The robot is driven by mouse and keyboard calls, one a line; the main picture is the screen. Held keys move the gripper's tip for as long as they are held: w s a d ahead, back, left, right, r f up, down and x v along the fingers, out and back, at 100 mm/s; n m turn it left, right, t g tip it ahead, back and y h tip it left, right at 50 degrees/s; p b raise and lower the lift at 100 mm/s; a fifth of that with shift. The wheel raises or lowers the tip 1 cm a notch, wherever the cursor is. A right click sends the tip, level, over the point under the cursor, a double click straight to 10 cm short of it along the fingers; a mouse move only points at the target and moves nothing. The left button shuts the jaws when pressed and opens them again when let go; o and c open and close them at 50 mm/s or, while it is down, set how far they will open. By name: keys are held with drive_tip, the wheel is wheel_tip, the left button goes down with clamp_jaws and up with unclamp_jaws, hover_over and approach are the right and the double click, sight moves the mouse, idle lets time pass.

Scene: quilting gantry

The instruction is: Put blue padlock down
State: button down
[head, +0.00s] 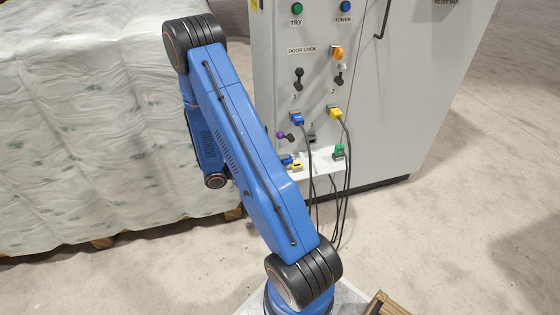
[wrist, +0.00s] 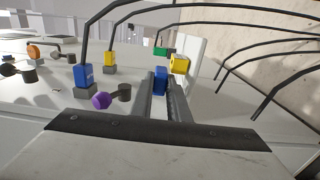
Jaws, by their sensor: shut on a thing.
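The blue padlock (wrist: 160,80) is between the two fingertips of my gripper (wrist: 163,90) in the wrist view, and the gripper is shut on it. In the head view the blue padlock (head: 287,160) shows just past the edge of my blue arm, by the small white shelf (head: 320,166) on the cabinet front. My gripper is mostly hidden behind the arm there. I cannot tell whether the padlock touches the shelf.
A yellow padlock (head: 297,167) sits close beside the blue one; it also shows in the wrist view (wrist: 179,64). A green plug (head: 339,151) is at the shelf's right end. Blue (head: 297,118) and yellow (head: 335,112) plugs, hanging cables and a purple knob (wrist: 101,100) are close by.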

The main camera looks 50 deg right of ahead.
drive_tip(key=shift+f, duration=0.35)
drive_tip(key=c, duration=1.7)
unclamp_jaws()
drive_tip(key=shift+r, duration=0.1)
drive_tip(key=v, duration=1.2)
drive_tip(key=shift+a+r, duration=0.1)
drive_tip(key=shift+r, duration=0.3)
